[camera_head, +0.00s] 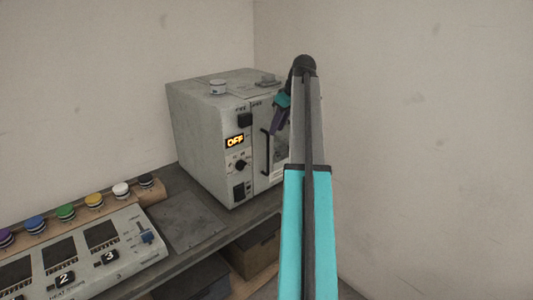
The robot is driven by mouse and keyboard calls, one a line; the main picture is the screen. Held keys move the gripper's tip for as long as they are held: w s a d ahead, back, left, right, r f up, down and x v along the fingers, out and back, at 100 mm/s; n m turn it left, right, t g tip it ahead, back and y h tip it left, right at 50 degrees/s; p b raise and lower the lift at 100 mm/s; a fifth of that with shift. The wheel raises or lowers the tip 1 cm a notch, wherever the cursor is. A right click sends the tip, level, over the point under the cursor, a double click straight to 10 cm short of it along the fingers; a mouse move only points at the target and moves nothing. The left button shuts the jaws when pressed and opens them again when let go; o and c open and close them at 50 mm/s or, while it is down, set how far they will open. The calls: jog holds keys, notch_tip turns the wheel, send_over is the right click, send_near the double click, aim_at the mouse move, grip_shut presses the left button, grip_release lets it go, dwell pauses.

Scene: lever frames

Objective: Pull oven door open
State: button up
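The oven (205,130) is a grey-white box in the middle of the head view, at the far end of the bench against the walls. Its display (236,141) reads OFF in orange. The oven door (261,117) is on the front, right of the control strip, and looks closed. It has a dark upright handle (265,155). My arm hides the door's right part. My gripper (275,126) is small and dark in front of the door, near the upper part of the handle. I cannot tell whether it touches anything or whether its fingers are apart.
A control panel (125,250) with numbered dark windows stands on the bench at lower left. Several coloured knobs (65,212) line a ledge behind it. A flat grey plate (187,222) lies before the oven. Boxes (255,250) sit under the bench. A bare wall is at right.

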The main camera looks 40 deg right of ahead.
jog(key=shift+s+d, duration=0.1)
jog(key=p+x, duration=0.3)
jog(key=x, duration=1)
jog(key=shift+f, duration=0.45)
jog(key=shift+c, duration=0.3)
